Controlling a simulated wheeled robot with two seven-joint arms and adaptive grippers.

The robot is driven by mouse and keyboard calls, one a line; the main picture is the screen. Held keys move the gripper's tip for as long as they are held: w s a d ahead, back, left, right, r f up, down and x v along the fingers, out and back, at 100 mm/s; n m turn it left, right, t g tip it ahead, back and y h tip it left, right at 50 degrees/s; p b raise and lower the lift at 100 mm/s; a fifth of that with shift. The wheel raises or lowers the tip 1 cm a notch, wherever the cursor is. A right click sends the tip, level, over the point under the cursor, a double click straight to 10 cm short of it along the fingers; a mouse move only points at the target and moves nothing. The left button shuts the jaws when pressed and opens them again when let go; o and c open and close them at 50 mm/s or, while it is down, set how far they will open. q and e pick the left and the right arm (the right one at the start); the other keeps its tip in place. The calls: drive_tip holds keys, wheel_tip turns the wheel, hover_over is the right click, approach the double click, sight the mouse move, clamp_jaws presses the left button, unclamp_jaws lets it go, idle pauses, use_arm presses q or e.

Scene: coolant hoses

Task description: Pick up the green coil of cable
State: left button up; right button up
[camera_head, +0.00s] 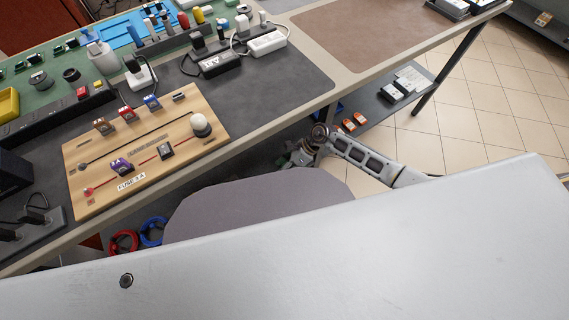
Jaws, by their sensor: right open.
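No green coil of cable can be made out clearly. A red coil (123,243) and a blue coil (152,231) sit side by side low under the bench at the lower left, partly hidden. My right gripper (291,158) is at the end of the arm coming in from the right, just below the bench's front edge. It is open, but it is small and dark, and its fingertips are hard to make out. A faint greenish patch shows beside it, and I cannot tell what it is. My left gripper is not in view.
The bench top (290,75) bears a wooden fuse board (145,150), a white power adapter (267,43) and several small parts. A grey rounded flat surface (255,205) lies below the bench edge. A lower shelf (385,100) holds orange and white items. Tiled floor (480,110) is open at right.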

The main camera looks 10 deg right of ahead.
drive_tip(key=d+f+n+h+b, duration=0.1)
drive_tip(key=d+n+h+b, duration=0.1)
drive_tip(key=w+d+f+n+h+b, duration=0.1)
drive_tip(key=n+h+b, duration=0.1)
drive_tip(key=b, duration=0.1)
drive_tip(key=w+d+f+n+h+b, duration=0.1)
drive_tip(key=d+n+b, duration=0.1)
drive_tip(key=shift+d+f+n+h+b, duration=0.15)
drive_tip(key=shift+d+n+h+b, duration=0.15)
drive_tip(key=shift+d+n+h, duration=0.1)
drive_tip(key=shift+w+d+n+h+b, duration=0.4)
drive_tip(key=shift+w+d+h+b, duration=0.25)
drive_tip(key=shift+b, duration=0.15)
drive_tip(key=shift+w+d+r+n+t+h+b, duration=0.2)
drive_tip(key=shift+w+d+n+t+h+b, duration=0.15)
drive_tip(key=shift+d+b, duration=0.15)
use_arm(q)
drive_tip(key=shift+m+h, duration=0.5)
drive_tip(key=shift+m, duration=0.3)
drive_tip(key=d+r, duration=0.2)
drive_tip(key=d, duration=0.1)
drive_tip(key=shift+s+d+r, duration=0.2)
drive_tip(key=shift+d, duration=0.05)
use_arm(e)
drive_tip(key=shift+w+d+r, duration=0.1)
drive_tip(key=shift+d+r, duration=0.05)
drive_tip(key=shift+d, duration=0.05)
